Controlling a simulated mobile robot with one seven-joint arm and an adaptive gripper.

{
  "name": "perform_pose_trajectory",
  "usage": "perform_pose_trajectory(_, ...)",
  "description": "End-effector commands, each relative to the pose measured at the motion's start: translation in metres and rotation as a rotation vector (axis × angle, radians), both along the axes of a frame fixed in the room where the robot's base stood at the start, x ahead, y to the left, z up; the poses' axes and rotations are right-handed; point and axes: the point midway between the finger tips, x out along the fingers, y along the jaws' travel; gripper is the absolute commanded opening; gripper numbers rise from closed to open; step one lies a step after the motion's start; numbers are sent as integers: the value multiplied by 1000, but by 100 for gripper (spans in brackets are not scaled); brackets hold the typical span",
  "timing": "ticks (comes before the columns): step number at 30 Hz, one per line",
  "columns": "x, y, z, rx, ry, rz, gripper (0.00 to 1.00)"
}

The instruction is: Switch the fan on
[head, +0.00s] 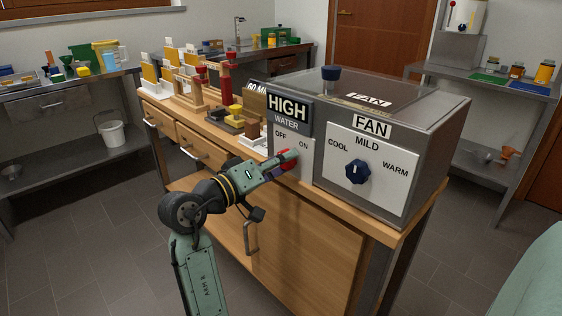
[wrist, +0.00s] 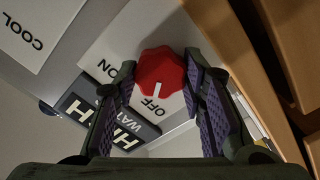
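A grey metal cabinet (head: 430,120) stands on a wooden bench. Its front has a white FAN panel (head: 335,190) marked COOL, MILD and WARM, with a dark blue knob (head: 358,172). Left of it is a WATER panel marked OFF and ON, with a red knob (wrist: 160,73); the knob's white mark faces OFF in the wrist view. My gripper (head: 288,158) is at this red knob. In the wrist view my gripper (wrist: 158,72) has its fingers apart on either side of the red knob; a firm hold does not show. The cabinet's top also bears a FAN label (head: 368,100) and a dark blue knob (head: 330,75).
A HIGH sign (head: 288,110) stands above the WATER panel. Wooden stands with red and yellow parts (head: 228,85) crowd the bench to the left. Side tables with containers stand left (head: 70,85) and right (head: 500,90). Floor in front of the right bench end looks clear.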

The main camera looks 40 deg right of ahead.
Motion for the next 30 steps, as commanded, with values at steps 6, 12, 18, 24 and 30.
perform_pose_trajectory(6,0,0,0,0,0,0,20)
perform_pose_trajectory(12,0,0,0,0,0,0,9)
perform_pose_trajectory(18,0,0,-1,2,-20,0,9)
perform_pose_trajectory(24,1,1,-2,7,-102,2,9)
perform_pose_trajectory(30,0,1,-4,19,-253,2,9)
